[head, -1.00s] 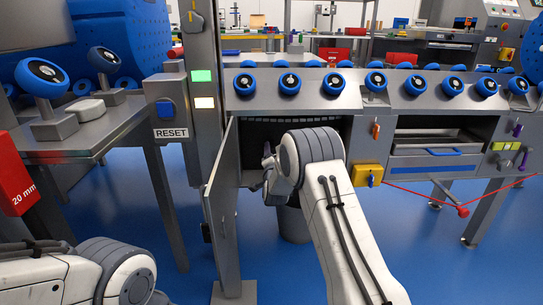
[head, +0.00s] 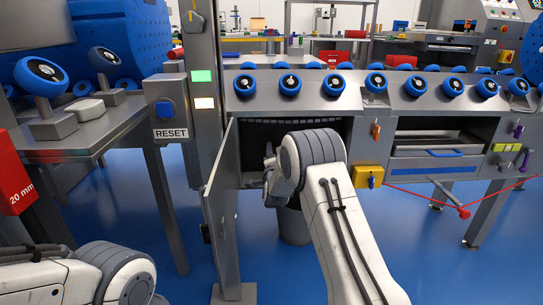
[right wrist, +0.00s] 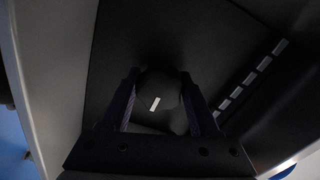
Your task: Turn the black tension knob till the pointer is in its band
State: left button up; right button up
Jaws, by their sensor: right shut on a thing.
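The black knob (right wrist: 170,118) is in the right wrist view, with a short white mark on its face that leans to the right at its top. My right gripper (right wrist: 158,86) has a dark finger on either side of the knob and is shut on it. In the head view my right arm reaches into a dark open cabinet (head: 360,127); the wrist hides the knob and most of the gripper. I cannot make out a pointer in its band. My left gripper is out of view; only its arm shows at lower left.
An open grey door (head: 221,205) stands just left of my right arm. A row of pale blocks (right wrist: 252,77) lies right of the knob. Blue-rimmed rollers (head: 290,84) line the machine above. A yellow box (head: 369,177) and red cord (head: 420,195) are to the right.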

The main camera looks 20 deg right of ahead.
jog(key=o, duration=1.4)
jog(key=shift+f, duration=0.1)
jog(key=p+v, duration=0.3)
jog(key=v, duration=0.7)
jog(key=shift+s+p, duration=0.25)
jog(key=shift+p, duration=0.15)
